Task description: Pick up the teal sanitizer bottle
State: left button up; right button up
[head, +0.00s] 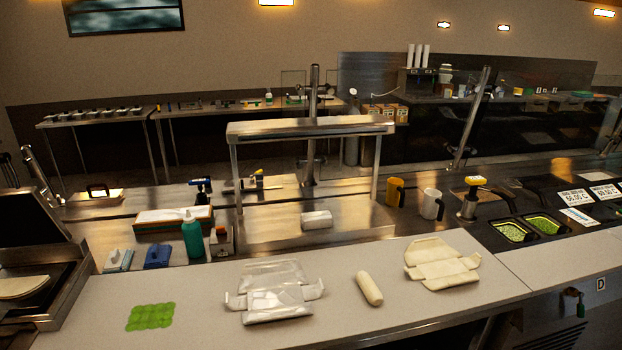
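The teal sanitizer bottle (192,238) stands upright on the steel counter, left of the middle in the head view. It has a pale top. A small orange and white item stands close at its right, and a blue item lies to its left. Neither of my grippers shows in the head view.
A box (172,217) sits behind the bottle, and a dark blue block (157,255) lies left of it. The press griddle (40,265) stands at far left. A steel shelf (310,126) rises right of the bottle. Foil wraps (274,292) lie on the front counter.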

aim_at(192, 228)
jog(key=i+l+u, duration=0.2)
jog(key=i, duration=0.3)
jog(key=i+l+u, duration=0.2)
jog(key=i, duration=0.3)
